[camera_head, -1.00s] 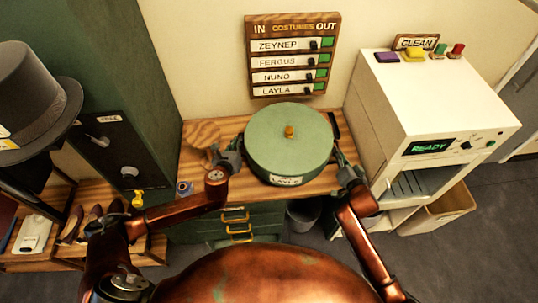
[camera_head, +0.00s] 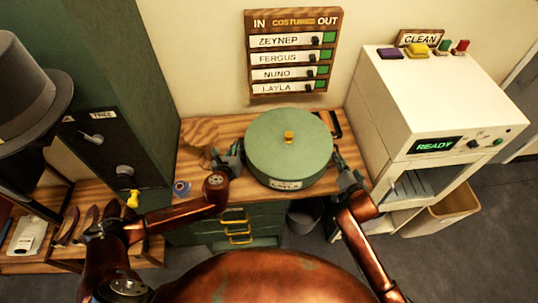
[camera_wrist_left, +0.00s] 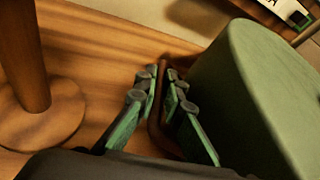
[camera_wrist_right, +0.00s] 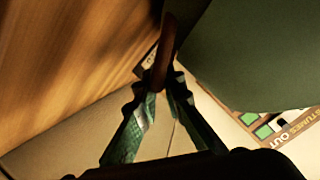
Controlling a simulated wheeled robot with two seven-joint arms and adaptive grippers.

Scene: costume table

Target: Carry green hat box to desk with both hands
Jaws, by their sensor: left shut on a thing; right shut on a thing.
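The round green hat box (camera_head: 288,160) with a yellow knob on its lid and a LAYLA label is over the wooden desk (camera_head: 202,180), between my two grippers. Whether its base touches the desk is hard to tell. My left gripper (camera_head: 236,152) is at the box's left side, and the left wrist view shows it shut on a brown handle (camera_wrist_left: 158,125) beside the box wall. My right gripper (camera_head: 340,165) is at the box's right side. In the right wrist view its fingers are shut on another brown handle (camera_wrist_right: 160,65).
A wooden stand (camera_wrist_left: 30,70) is on the desk left of the box. A white machine reading READY (camera_head: 440,110) stands to the right. An IN/OUT board (camera_head: 292,55) hangs behind. A grey hat (camera_head: 30,90) is at the far left.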

